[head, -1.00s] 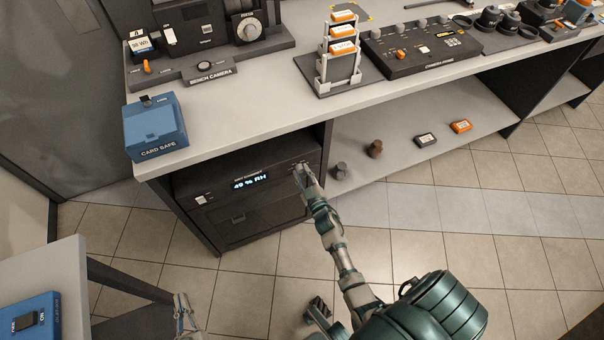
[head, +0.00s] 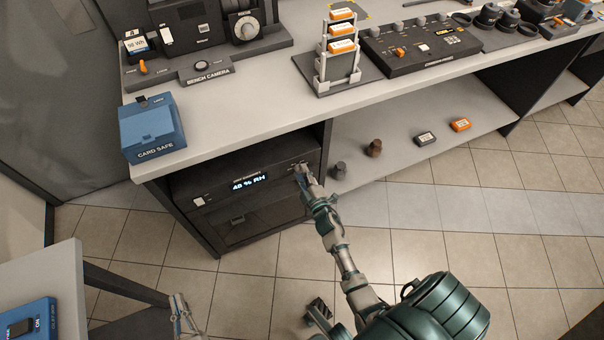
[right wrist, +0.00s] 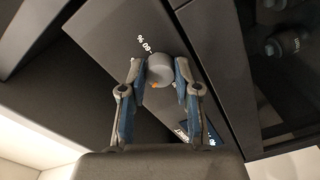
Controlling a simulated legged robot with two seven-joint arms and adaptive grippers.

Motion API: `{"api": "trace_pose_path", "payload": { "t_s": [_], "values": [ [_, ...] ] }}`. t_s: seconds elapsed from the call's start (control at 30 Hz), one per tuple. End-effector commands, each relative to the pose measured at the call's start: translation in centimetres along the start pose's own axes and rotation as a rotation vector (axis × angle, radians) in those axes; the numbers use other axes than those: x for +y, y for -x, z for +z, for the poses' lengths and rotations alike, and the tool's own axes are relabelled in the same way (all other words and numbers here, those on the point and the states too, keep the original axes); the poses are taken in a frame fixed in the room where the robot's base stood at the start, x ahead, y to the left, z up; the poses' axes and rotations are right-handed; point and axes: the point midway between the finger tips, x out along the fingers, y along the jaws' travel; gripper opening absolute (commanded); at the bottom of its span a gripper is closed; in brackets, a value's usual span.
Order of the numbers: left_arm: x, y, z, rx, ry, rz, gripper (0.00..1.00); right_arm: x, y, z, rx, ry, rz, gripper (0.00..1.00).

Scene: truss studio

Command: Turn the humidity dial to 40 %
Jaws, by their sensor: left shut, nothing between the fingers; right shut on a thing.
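The dark humidity cabinet (head: 255,205) sits under the bench, with a lit display (head: 249,183) on its front. The display reads forty-something % RH; its second digit is hard to read. My right gripper (head: 301,171) is at the upper right of this front, shut on the humidity dial. In the right wrist view the dial is a grey round knob (right wrist: 160,68) between the two fingers (right wrist: 158,84), with a small orange mark and a printed label by it. In the head view the gripper hides the dial. My left gripper (head: 178,312) is shut and empty, low at the left.
The bench top (head: 240,108) carries a blue card safe (head: 152,132), a bench camera, a battery rack and a control panel (head: 425,45). Dark knobs and small boxes lie on the shelf (head: 400,165) to the right. A side table (head: 60,270) stands at the lower left.

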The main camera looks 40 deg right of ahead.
Motion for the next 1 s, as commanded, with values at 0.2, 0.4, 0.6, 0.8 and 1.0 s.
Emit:
{"api": "trace_pose_path", "payload": {
  "t_s": [0.2,0.4,0.6,0.8,1.0],
  "values": [
    [0.0,0.1,0.1,-0.003,0.001,-0.001,0.0,-0.2,0.0,-0.1,0.001,0.004,-0.004,0.0],
    [0.0,0.3,0.2,-0.009,0.002,-0.003,0.0,-0.2,0.0,-0.1,0.001,0.003,-0.004,0.36],
    [-0.1,0.4,0.4,-0.014,0.002,-0.004,0.0,-0.1,0.0,-0.1,0.001,0.003,-0.002,0.57],
    [-0.1,0.2,0.0,-0.004,0.0,-0.005,0.0,-0.1,0.2,0.0,0.001,0.003,-0.001,0.57],
    [-0.1,0.3,0.0,-0.005,0.0,-0.004,0.0,-0.2,2.8,0.1,-0.001,0.004,-0.003,0.57]
  ]
}}
